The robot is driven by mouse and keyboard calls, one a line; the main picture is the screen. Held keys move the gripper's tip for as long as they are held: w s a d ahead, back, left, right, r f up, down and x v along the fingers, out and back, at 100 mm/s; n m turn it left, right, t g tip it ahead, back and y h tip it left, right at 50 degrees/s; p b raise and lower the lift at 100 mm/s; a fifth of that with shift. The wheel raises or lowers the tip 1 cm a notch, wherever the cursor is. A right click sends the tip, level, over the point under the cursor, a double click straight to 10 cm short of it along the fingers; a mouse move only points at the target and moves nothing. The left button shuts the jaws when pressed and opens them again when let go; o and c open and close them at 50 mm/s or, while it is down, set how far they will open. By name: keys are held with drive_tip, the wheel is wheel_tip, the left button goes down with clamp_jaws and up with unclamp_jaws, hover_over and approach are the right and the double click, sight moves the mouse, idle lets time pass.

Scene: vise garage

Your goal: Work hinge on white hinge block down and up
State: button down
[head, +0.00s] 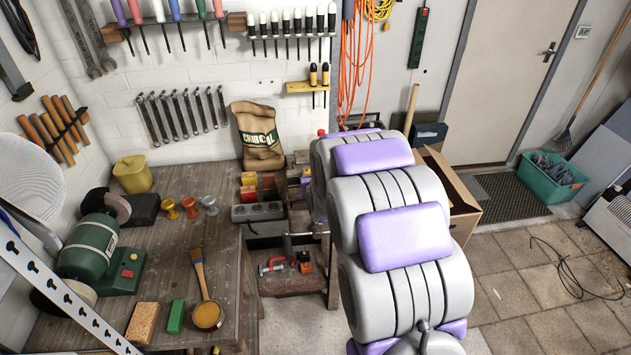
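I cannot make out a white hinge block in the head view. My gripper is not in view either. A large grey segmented form with purple pads, which looks like part of my own body, fills the middle right and hides what is behind it. A low wooden stand (309,287) is partly visible left of that form. A small red clamp-like item (272,265) and an orange item (304,262) are on it, too small to tell more.
A wooden workbench (165,255) on the left holds a green bench grinder (92,245), a brush in a round dish (207,315), a sponge block (143,322) and a yellow can (133,174). A cardboard box (466,205) stands behind the grey form. Floor at right (540,285) is mostly clear.

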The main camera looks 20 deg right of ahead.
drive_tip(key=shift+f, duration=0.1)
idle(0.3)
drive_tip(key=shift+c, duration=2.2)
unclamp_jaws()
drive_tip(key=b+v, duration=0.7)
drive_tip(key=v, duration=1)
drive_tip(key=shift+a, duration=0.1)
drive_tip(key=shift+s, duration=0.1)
